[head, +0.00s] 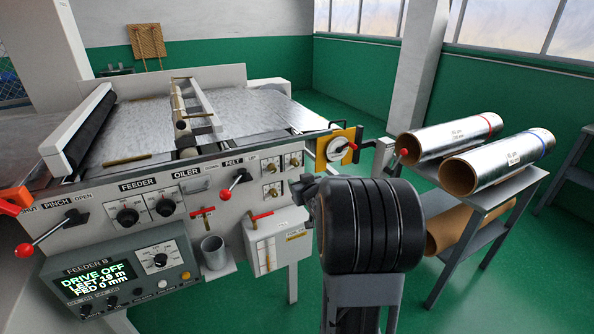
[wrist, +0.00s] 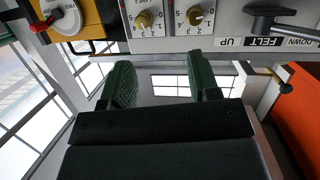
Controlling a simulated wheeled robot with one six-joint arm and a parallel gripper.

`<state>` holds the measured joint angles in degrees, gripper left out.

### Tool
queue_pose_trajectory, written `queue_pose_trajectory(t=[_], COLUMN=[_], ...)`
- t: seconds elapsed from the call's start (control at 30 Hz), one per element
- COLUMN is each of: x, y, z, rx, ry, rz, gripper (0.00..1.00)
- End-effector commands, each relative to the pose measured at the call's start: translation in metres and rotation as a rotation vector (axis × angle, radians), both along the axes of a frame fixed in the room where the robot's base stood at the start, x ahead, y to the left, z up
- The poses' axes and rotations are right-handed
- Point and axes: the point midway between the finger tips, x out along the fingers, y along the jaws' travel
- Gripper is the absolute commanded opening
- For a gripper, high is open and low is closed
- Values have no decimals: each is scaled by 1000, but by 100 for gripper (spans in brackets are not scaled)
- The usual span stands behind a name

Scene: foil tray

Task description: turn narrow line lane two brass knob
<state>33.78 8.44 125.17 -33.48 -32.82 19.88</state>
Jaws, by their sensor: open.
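Small white dial plates with brass knobs sit on the right part of the grey machine panel in the head view; one brass knob (head: 271,168) is at the upper left, another knob (head: 294,162) to its right, and a lower knob (head: 271,190) below. The wrist view, upside down, shows two brass knobs at the top, one (wrist: 145,19) and another (wrist: 195,16). My gripper (wrist: 165,82) is open and empty, its dark green fingers below the knobs in that picture and apart from them. In the head view my arm hides most of it.
The black FELT lever (wrist: 270,20) is beside the dials. A yellow plate with a red-handled dial (head: 340,147) is at the panel's right end. A red T-handle box (head: 267,240) hangs below. Foil rolls (head: 497,163) lie on a rack at right.

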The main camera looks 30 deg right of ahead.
Motion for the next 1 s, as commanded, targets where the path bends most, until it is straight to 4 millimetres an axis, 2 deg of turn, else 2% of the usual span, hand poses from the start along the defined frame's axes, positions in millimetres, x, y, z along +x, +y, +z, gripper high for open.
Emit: queue_pose_trajectory(t=[0.03,0.2,0.37,0.47,1.0], x=[1,1,0,8,104], y=[-16,-43,-53,-55,-67], z=[-10,-21,-25,-25,-24], rx=[3,13,23,25,25], ry=[-46,-185,-250,-264,-267], rz=[11,79,118,129,131], gripper=[56,56,56,56,56])
